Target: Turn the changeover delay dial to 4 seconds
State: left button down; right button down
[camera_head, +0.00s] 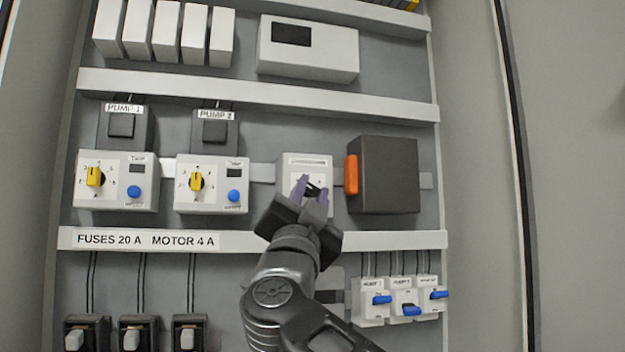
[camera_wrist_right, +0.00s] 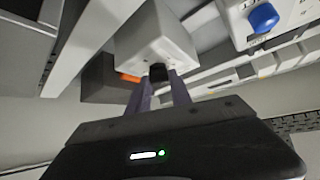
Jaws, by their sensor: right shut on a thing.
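The changeover relay (camera_head: 305,164) is a small white box in the middle row of the cabinet, right of the two pump units. Its front dial is mostly hidden behind my right gripper (camera_head: 311,188), so I cannot read its setting. In the right wrist view the white box (camera_wrist_right: 155,38) is close ahead. There the dark dial knob (camera_wrist_right: 158,72) sits between the fingertips of my right gripper (camera_wrist_right: 160,80), which is shut on it. My left gripper is not in view.
A dark grey box (camera_head: 388,175) with an orange handle (camera_head: 351,174) stands right beside the relay. Two white units with yellow dials (camera_head: 95,176) (camera_head: 197,181) are to the left. Blue-lever switches (camera_head: 381,299) are below right. A labelled rail (camera_head: 390,240) runs beneath.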

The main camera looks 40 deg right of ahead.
jog(key=shift+r+m+g+h+p, duration=0.15)
jog(key=shift+m+g+h+p, duration=0.4)
jog(key=shift+m+g, duration=0.95)
jog(key=shift+m, duration=0.3)
jog(key=c, duration=1.2)
grip_release()
jog(key=shift+o, duration=0.2)
jog(key=shift+s+a+f+b, duration=0.25)
jog(key=shift+a+f+b, duration=0.1)
jog(key=shift+f, duration=0.1)
jog(key=b+v, duration=0.2)
jog(key=v, duration=0.4)
jog(key=shift+s+a+b, duration=0.25)
jog(key=shift+b, duration=0.15)
